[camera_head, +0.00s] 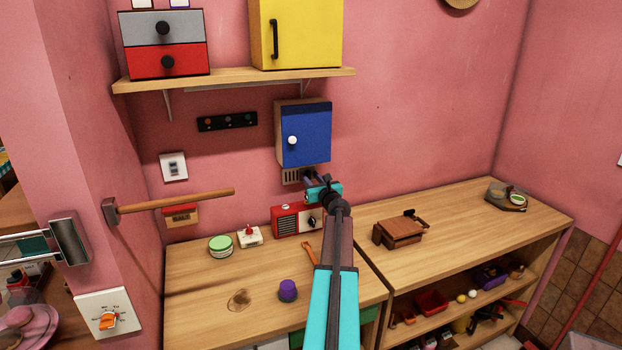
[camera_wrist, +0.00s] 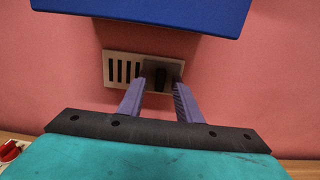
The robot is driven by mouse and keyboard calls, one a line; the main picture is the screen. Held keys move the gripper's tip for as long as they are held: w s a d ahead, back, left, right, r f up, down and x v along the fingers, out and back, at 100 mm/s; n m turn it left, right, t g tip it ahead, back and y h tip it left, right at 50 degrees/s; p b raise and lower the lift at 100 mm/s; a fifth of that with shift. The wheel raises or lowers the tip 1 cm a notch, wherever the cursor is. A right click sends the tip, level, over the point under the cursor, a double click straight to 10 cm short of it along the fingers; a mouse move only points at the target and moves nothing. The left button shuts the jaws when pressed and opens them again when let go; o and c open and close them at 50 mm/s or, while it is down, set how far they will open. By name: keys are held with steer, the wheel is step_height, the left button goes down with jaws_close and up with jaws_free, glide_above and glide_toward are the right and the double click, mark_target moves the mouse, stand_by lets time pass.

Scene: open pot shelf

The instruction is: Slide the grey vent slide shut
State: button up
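The grey vent slide shows on the pink wall under the blue cabinet. In the wrist view its pale plate (camera_wrist: 110,68) has several dark open slots on the left, and a dark grey sliding cover (camera_wrist: 152,67) with a darker knob sits at the right end. In the head view the vent (camera_head: 289,176) is partly hidden behind my gripper (camera_head: 313,182). In the wrist view my gripper (camera_wrist: 159,86) has its two purple fingers apart, with nothing held. The fingertips are in front of the cover, one to each side; contact cannot be told.
The blue cabinet (camera_head: 305,136) hangs right above the vent. A red radio (camera_head: 287,221) stands on the counter below. A hammer (camera_head: 170,200) juts out at the left. The wall to the right of the vent is clear.

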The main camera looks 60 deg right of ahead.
steer(key=shift+w, duration=0.1)
jaws_close()
